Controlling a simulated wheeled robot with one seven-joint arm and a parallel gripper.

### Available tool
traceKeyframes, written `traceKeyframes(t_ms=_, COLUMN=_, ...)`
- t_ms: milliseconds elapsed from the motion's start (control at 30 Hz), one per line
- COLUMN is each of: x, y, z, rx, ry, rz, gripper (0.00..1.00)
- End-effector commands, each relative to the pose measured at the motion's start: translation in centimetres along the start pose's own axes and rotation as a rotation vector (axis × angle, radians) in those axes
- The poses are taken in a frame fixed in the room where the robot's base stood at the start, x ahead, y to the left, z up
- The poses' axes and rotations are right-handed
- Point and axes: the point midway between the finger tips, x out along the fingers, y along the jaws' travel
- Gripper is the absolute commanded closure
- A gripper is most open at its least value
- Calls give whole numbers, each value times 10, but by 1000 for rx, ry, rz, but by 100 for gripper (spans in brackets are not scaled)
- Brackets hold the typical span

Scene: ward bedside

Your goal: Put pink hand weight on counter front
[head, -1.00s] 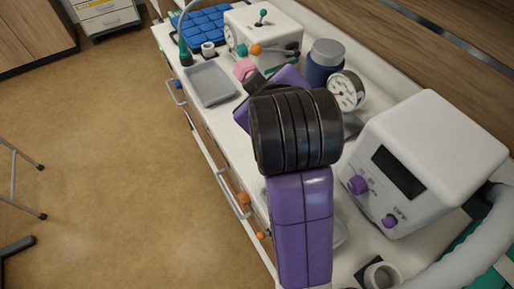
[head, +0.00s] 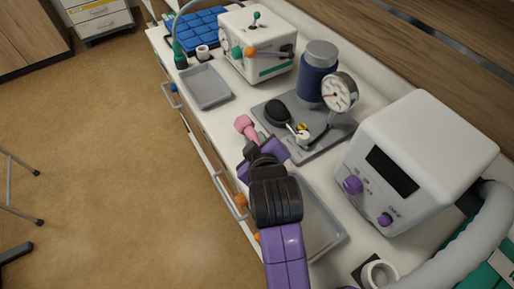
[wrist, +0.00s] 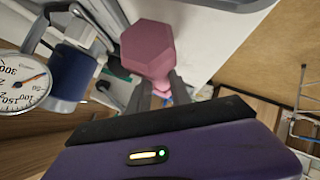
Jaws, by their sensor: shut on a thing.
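The pink hand weight (head: 246,127) shows beyond my gripper (head: 262,147) in the head view, near the front edge of the counter (head: 221,136). In the wrist view its pink hexagonal head (wrist: 147,47) is large, and my gripper's two dark fingers (wrist: 158,92) are shut on the weight behind that head. My purple and black arm hides part of the counter in the head view. I cannot tell whether the weight touches the counter.
A grey tray (head: 206,87) lies to the far left, and another tray (head: 327,233) is right of my arm. A white machine (head: 420,160) stands at right.

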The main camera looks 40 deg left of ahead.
Motion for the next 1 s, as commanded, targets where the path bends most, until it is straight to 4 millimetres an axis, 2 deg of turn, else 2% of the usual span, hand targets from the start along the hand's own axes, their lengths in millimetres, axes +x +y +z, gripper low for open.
traceKeyframes(t_ms=200, x=14, y=-13, z=16, rx=0, ry=2, rz=1, gripper=100)
traceKeyframes(t_ms=567, x=16, y=-15, z=18, rx=0, ry=2, rz=2, gripper=100)
traceKeyframes(t_ms=600, x=16, y=-16, z=20, rx=0, ry=-1, rz=-1, gripper=73)
traceKeyframes(t_ms=700, x=16, y=-16, z=20, rx=0, ry=-1, rz=-1, gripper=53)
traceKeyframes(t_ms=1000, x=15, y=-14, z=18, rx=0, ry=-1, rz=-1, gripper=53)
